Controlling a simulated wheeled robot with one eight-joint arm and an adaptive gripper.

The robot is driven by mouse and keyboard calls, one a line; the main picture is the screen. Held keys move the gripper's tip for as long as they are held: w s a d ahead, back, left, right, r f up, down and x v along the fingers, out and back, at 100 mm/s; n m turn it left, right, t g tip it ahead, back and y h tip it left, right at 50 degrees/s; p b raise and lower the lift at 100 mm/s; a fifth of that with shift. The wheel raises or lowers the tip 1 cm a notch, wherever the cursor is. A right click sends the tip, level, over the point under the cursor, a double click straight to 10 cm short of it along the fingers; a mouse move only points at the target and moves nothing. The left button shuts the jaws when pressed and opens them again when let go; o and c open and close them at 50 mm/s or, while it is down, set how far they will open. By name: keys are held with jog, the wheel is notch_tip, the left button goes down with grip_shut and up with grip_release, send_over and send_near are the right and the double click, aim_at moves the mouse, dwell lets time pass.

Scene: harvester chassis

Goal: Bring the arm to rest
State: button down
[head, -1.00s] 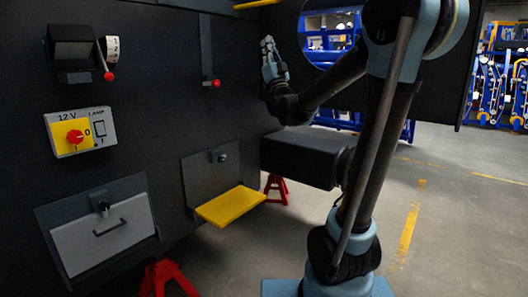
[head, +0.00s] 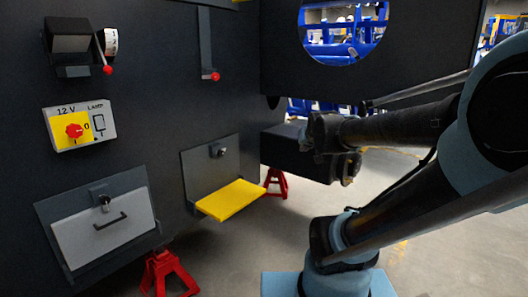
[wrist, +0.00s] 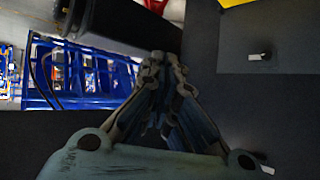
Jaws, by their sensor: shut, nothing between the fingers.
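My gripper (wrist: 165,62) is in the middle of the wrist view, its fingers shut together with nothing between them. In the head view my dark wrist hangs in front of the chassis's black beam; the gripper's fingers cannot be made out there. My arm is bent, with the elbow at the right edge and the forearm running level to the left. The gripper looks clear of the chassis panel, touching nothing that I can see.
The dark panel (head: 150,25) carries a red-tipped lever (head: 108,69), a switch box (head: 98,125), a grey hatch (head: 105,228) and a yellow shelf (head: 231,199). A black beam (head: 290,152) and red stands (head: 165,275) are nearby. Open floor lies at the right.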

jog(key=s+d+f+g, duration=0.1)
jog(key=s+f+g, duration=0.3)
jog(key=s+f, duration=0.4)
jog(key=s+d+f+g, duration=0.2)
jog(key=s+f+g, duration=0.3)
jog(key=s, duration=1)
notch_tip(320, 180, down, 3)
jog(key=shift+s+d+f+n+h, duration=0.1)
jog(key=shift+s+d+n+h, duration=0.05)
jog(key=shift+d+n+h, duration=0.2)
jog(key=shift+w+f, duration=0.2)
jog(key=shift+w, duration=0.25)
